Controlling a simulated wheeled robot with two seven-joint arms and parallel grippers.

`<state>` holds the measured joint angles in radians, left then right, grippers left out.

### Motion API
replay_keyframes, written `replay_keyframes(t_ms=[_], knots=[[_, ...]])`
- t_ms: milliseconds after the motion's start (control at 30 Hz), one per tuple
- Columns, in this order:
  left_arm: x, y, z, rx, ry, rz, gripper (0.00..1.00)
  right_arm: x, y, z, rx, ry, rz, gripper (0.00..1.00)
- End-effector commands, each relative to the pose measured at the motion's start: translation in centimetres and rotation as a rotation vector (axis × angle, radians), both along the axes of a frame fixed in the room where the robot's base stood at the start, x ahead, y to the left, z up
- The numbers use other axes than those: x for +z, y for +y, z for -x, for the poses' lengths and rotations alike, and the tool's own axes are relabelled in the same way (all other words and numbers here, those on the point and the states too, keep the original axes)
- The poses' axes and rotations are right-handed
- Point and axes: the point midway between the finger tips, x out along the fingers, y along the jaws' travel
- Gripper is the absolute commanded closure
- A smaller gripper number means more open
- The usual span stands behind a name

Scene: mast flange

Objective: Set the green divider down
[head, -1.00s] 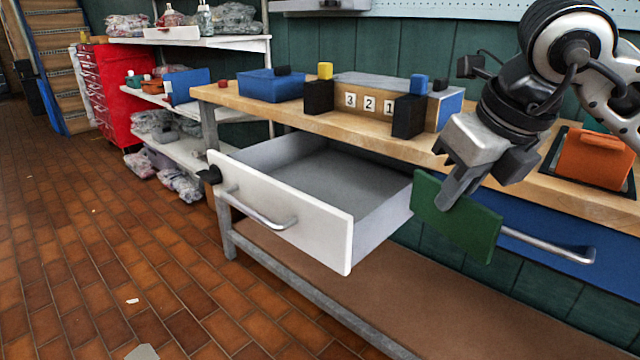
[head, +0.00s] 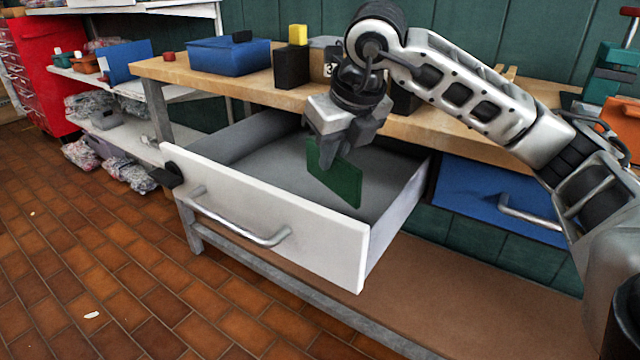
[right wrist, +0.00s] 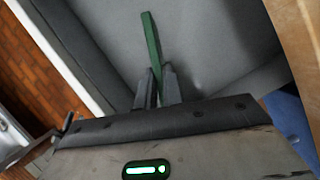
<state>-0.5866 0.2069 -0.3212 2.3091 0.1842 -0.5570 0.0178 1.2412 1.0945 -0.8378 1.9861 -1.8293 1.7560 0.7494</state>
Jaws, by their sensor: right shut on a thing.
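The green divider (head: 334,172) is a thin flat plate, held upright in my right gripper (head: 333,150). In the head view it shows in front of the grey inside of the open white-fronted drawer (head: 270,222). In the right wrist view the divider (right wrist: 151,55) stands edge-on between the two fingers of my right gripper (right wrist: 158,88), with the grey drawer floor (right wrist: 215,40) behind it. I cannot tell whether its lower edge touches the drawer floor. The drawer looks otherwise empty. My left gripper is not in view.
The wooden workbench (head: 215,88) stands over the drawer, with a blue bin (head: 229,57) and a black block (head: 291,67) on it. A closed blue drawer (head: 470,190) is to the right. A black piece (head: 168,174) sits at the white front's left end.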

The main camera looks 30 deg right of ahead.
Motion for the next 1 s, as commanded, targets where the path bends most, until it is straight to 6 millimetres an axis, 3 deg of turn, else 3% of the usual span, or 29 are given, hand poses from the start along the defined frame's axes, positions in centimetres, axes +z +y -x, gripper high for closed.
replay_keyframes(t_ms=[100, 400, 600, 900, 1000], knots=[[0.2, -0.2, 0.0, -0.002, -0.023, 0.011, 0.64, -1.7, 0.3, -1.3, 0.000, 0.000, -0.001, 1.00], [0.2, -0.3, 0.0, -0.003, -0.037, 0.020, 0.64, -3.6, 0.6, -2.8, 0.001, 0.000, -0.002, 1.00], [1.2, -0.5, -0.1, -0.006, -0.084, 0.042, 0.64, -6.4, 0.5, -2.7, -0.001, 0.000, -0.001, 1.00], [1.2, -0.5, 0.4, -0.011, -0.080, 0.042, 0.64, -6.5, 0.5, -2.7, -0.001, -0.001, -0.001, 1.00], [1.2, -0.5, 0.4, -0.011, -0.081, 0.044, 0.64, -6.5, 0.5, -2.7, -0.001, -0.001, -0.001, 0.70]])
